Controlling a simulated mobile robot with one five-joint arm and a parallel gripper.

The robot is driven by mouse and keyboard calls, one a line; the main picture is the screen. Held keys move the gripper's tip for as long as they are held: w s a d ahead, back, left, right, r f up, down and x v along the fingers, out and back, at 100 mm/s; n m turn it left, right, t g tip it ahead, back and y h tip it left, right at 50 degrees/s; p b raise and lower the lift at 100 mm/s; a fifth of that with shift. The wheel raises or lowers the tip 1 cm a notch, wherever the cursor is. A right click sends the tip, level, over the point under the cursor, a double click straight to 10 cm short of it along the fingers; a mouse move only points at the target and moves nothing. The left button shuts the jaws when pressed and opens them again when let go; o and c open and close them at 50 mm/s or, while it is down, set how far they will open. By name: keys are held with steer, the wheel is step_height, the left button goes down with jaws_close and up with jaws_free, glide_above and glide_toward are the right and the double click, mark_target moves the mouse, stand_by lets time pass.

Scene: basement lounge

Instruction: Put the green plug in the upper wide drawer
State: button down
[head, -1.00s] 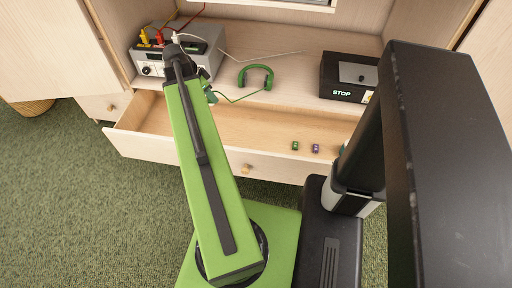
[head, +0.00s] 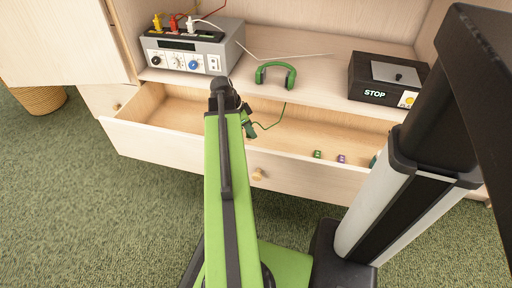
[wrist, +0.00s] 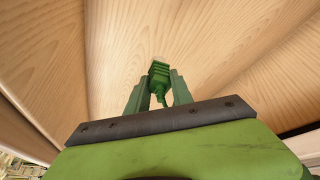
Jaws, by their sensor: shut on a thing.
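My gripper (head: 248,124) is shut on the green plug (wrist: 158,76), which shows between the fingertips in the wrist view. In the head view the plug is too small to make out clearly at the gripper. The wide drawer (head: 185,149) below the shelf is pulled open. My gripper is over its open inside, near the middle of its width. The wrist view shows bare wood behind the plug.
A grey device (head: 192,48) with yellow, red and white plugs stands on the shelf. A black STOP box (head: 385,79) stands right of the headphones. A small green item (head: 317,154) and a purple one (head: 341,158) lie in the drawer's right part. The drawer's left part looks clear.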

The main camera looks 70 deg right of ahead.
mark_target(248, 137)
step_height(248, 137, down, 6)
steer(key=b, duration=0.4)
steer(key=shift+f+b, duration=0.2)
steer(key=shift+b, duration=0.15)
steer(key=shift+r, duration=0.25)
steer(key=shift+f, duration=0.2)
steer(key=c, duration=1.1)
jaws_free()
